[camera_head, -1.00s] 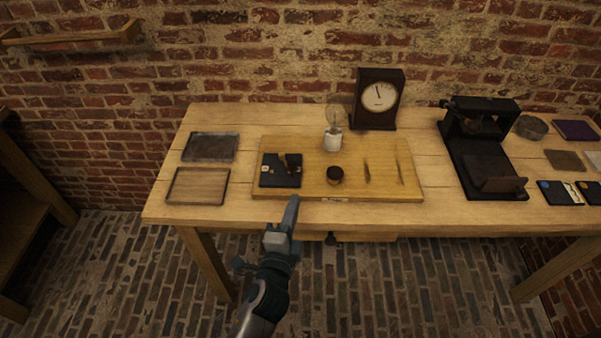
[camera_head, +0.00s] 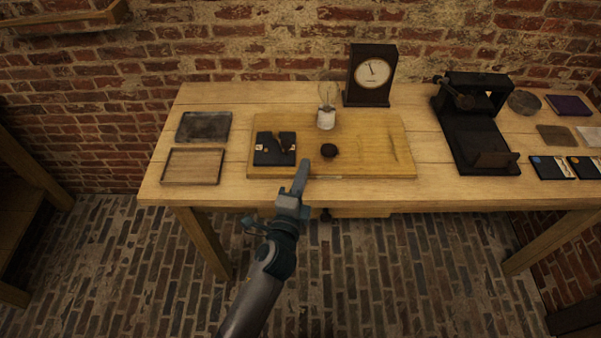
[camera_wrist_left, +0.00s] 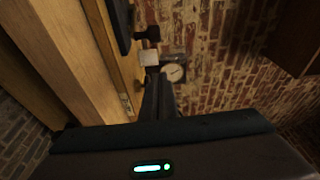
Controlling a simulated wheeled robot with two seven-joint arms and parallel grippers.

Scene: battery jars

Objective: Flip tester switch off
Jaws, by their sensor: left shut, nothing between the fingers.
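The tester is a wooden board (camera_head: 362,165) on the table. A black switch block (camera_head: 265,157) with a dark lever (camera_head: 281,144) sits at its left end. The lever leans, but its exact setting is too small to tell. A dark round knob (camera_head: 329,151) and a glass bulb on a white base (camera_head: 326,120) are also on the board. My left gripper (camera_head: 304,170) is shut and empty at the board's front edge, right of the switch block and left of the knob. Its shut fingers (camera_wrist_left: 158,97) show in the left wrist view. My right gripper is out of view.
A dial meter (camera_head: 373,72) stands behind the board, also seen in the left wrist view (camera_wrist_left: 173,73). A grey tray (camera_head: 204,126) and a wooden tray (camera_head: 192,180) lie at left. A black stand (camera_head: 481,155) and flat cards are at right.

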